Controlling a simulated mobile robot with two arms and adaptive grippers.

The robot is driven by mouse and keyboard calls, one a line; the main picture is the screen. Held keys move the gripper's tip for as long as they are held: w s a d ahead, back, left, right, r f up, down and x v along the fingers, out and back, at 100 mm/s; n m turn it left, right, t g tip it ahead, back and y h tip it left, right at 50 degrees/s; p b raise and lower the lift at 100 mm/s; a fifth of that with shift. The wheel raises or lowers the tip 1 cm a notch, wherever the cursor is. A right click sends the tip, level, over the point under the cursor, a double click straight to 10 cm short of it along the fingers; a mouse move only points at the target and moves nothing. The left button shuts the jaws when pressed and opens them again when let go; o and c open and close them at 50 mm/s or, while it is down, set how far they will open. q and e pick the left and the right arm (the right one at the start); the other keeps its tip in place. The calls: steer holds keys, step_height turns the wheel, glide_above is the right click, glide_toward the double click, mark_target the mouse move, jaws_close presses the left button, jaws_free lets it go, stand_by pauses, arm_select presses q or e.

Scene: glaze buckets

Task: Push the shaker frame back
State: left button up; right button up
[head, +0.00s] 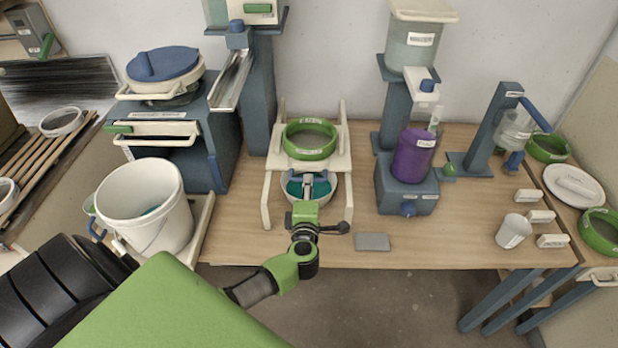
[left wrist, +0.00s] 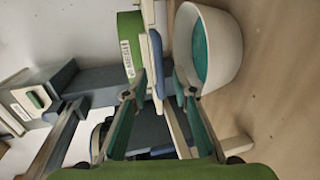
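The shaker frame (head: 334,163) is a cream frame on the workbench, carrying a green-rimmed sieve (head: 310,140). In the left wrist view, a cream bar with a blue grip (left wrist: 157,66) runs up past the sieve (left wrist: 129,50). A cream bowl with teal glaze (head: 322,190) stands under the front of the frame; it also shows in the left wrist view (left wrist: 225,50). My left gripper (head: 308,182) is at the front of the frame, above the bowl. In the left wrist view its fingers (left wrist: 157,90) are apart, with the bar between them. My right gripper is not in view.
A white bucket (head: 145,205) stands at the left, near my arm. A purple container (head: 412,155) sits on a blue-grey stand to the right. A small grey block (head: 372,242) lies near the bench's front edge. Bare bench (head: 400,232) lies right of the frame.

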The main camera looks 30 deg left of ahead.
mark_target(310, 140)
arm_select(q)
steer(key=x, duration=0.4)
steer(key=shift+s, duration=0.1)
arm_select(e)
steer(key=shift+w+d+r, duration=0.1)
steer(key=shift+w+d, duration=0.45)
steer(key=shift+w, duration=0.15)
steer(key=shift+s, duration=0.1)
arm_select(q)
jaws_close()
steer(key=shift+a, duration=0.1)
steer(key=r+b+x, duration=0.1)
steer(key=x, duration=0.4)
steer(key=r+b+x, duration=0.1)
steer(key=b+x, duration=0.1)
steer(key=x, duration=0.4)
steer(key=r+b+x, duration=0.1)
steer(key=x, duration=0.4)
steer(key=shift+w+a+b, duration=0.3)
steer(key=shift+w, duration=0.25)
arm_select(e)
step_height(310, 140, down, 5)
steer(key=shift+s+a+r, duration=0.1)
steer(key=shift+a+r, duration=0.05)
